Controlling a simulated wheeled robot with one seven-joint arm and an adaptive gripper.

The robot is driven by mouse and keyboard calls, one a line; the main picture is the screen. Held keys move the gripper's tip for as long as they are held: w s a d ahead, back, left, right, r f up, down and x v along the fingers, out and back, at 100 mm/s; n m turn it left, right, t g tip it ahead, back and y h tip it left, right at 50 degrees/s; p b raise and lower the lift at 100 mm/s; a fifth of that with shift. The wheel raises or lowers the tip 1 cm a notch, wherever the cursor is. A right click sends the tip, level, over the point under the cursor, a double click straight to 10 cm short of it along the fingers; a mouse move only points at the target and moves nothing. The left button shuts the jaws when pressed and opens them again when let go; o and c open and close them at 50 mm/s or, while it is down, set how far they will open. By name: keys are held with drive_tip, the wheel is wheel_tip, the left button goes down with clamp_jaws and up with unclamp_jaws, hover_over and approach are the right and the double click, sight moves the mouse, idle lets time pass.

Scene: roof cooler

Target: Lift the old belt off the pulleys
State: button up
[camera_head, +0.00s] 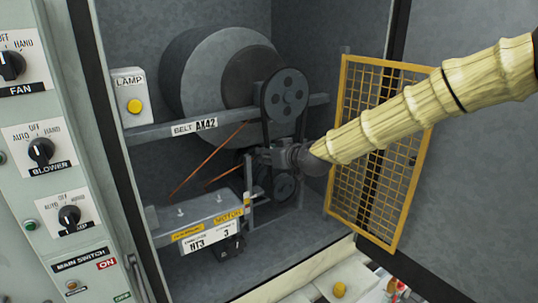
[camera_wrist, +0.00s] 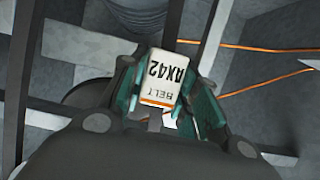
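The upper pulley (camera_head: 285,95) is a dark holed wheel in front of the large round blower housing. The lower pulley (camera_head: 286,186) sits below it, partly behind my gripper. A dark belt strand (camera_head: 265,131) runs down from the upper pulley's left side. My gripper (camera_head: 268,156) is at this strand between the pulleys. In the wrist view, the teal finger pads of my gripper (camera_wrist: 162,88) stand either side of a white tag (camera_wrist: 161,77) reading BELT AX42. The tag appears upside down and fills most of the gap. Whether the pads pinch the belt is hidden.
A yellow mesh guard (camera_head: 380,150) stands swung open on the right, behind my arm. Thin orange cords (camera_head: 208,160) slant across the left. The motor base (camera_head: 200,222) is below. A lamp box (camera_head: 131,97) and switch panel (camera_head: 35,150) are left.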

clamp_jaws()
drive_tip(key=shift+r, duration=0.75)
idle(0.5)
